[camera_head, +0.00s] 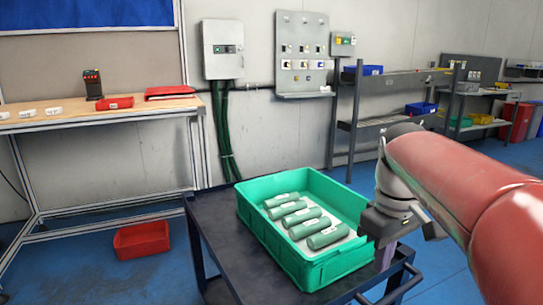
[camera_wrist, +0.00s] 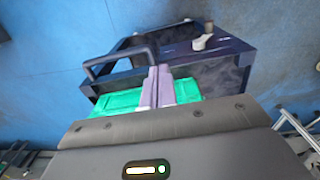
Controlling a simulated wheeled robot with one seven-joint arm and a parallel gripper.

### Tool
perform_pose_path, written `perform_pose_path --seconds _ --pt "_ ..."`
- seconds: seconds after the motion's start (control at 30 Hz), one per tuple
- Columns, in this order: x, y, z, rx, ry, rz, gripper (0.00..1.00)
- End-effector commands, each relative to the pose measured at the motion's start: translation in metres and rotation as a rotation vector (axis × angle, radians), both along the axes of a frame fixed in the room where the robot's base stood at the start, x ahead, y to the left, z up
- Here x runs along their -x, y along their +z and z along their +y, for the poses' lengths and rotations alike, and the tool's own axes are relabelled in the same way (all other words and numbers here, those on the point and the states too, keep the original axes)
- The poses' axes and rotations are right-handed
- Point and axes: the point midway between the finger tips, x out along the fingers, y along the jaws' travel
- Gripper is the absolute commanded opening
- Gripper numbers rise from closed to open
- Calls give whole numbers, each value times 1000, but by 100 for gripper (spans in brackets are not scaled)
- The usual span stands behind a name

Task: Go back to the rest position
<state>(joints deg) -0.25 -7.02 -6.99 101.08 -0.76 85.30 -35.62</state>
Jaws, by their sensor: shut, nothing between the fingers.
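My gripper (camera_head: 386,256) hangs fingers down at the right side of the green crate (camera_head: 336,266) in the head view. In the wrist view the two greyish-purple fingers of my gripper (camera_wrist: 157,72) are together, with nothing between them. Several green cylinders (camera_head: 301,215) with pale labels lie side by side in the crate. Green crate parts (camera_wrist: 118,103) show on both sides of the fingers in the wrist view; the cylinders are hidden there.
The crate stands on a dark cart (camera_head: 212,226) with a handle (camera_wrist: 120,62). A wooden table (camera_head: 60,120) with a small dark device (camera_head: 93,84) stands at left. A red bin (camera_head: 141,240) lies on the blue floor. Shelves (camera_head: 385,121) stand along the back wall.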

Motion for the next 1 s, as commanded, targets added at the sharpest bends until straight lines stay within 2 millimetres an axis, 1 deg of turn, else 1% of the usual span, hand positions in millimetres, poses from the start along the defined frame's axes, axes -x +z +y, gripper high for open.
perform_pose_path --seconds 0.27,0.47,0.57,0.67,0.8,0.9,1.0 --pt "21 -7 8 -6 -73 -76 0" --pt "45 -19 17 -20 -160 -159 0" --pt "60 -28 23 -31 -216 -214 0" --pt "78 -42 30 -50 -288 -282 0" --pt "105 -66 39 -87 -397 -388 0" --pt "116 -80 43 -110 -456 -438 0" --pt "122 -88 45 -124 -486 -465 0"
